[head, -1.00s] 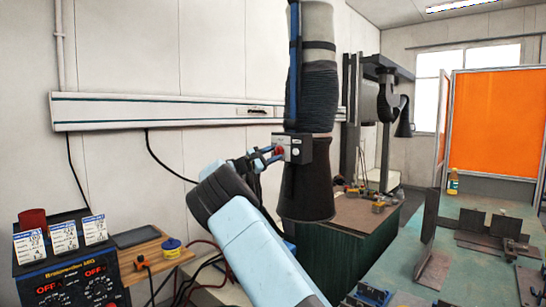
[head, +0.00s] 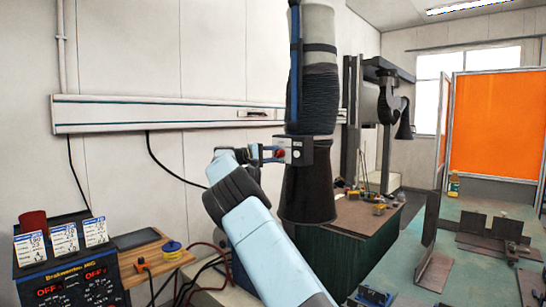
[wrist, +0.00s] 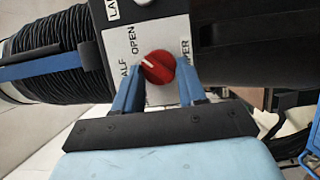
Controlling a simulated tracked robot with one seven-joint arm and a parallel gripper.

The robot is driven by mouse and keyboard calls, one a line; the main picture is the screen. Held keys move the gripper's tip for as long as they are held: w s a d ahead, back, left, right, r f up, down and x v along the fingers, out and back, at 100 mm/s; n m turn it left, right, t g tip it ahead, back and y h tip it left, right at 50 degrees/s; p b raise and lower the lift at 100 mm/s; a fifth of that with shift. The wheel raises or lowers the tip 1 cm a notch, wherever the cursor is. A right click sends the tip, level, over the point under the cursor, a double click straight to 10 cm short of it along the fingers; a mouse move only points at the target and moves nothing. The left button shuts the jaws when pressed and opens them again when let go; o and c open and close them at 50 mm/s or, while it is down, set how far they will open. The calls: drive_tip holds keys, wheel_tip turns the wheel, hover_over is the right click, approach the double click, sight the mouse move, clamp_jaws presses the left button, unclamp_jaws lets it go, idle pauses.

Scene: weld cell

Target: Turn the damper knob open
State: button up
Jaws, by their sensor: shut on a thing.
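The damper knob (wrist: 158,66) is red and round with a white pointer mark. It sits on a pale label plate (wrist: 168,32) on the damper box (head: 300,151), which is fixed to the dark fume duct. In the wrist view the pointer aims up and left, between the words OPEN and HALF. My gripper (wrist: 160,72) is shut on the knob, with one blue finger on each side.
The dark hood (head: 308,195) hangs below the box. A welding power unit (head: 75,280) with cards on top stands at lower left. A green workbench (head: 405,275) with metal plates is at right. An orange screen (head: 497,122) stands behind.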

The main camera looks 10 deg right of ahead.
drive_tip(key=shift+f, duration=0.35)
drive_tip(key=o, duration=1.1)
drive_tip(key=shift+r, duration=0.2)
drive_tip(key=shift+c, duration=0.2)
drive_tip(key=v, duration=1.4)
drive_tip(key=shift+d, duration=0.1)
